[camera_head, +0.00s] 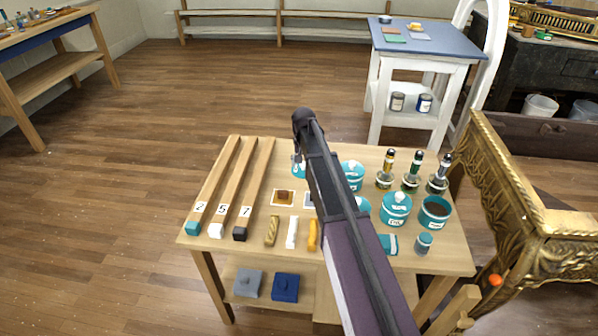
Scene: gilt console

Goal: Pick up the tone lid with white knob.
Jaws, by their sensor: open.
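Several teal pots stand at the right of the wooden table (335,262). One teal pot (396,212) has a teal lid with a white knob (397,197). Another pot with a white-knobbed lid (352,170) stands behind it, partly covered by my arm. A third teal pot (434,214) is open and dark inside. More teal ware is mostly hidden behind my arm. I cannot tell which lid is the tone lid. My dark and purple arm crosses the table from the bottom edge up to its back edge. I cannot make out my gripper.
Three wooden bars marked 2, 5 and 7 (231,190) lie at the left. Small sticks (291,232) lie at the front, and several bottles (411,175) stand at the back right. A gilt console (520,235) closes off the right side. Floor is clear at the left.

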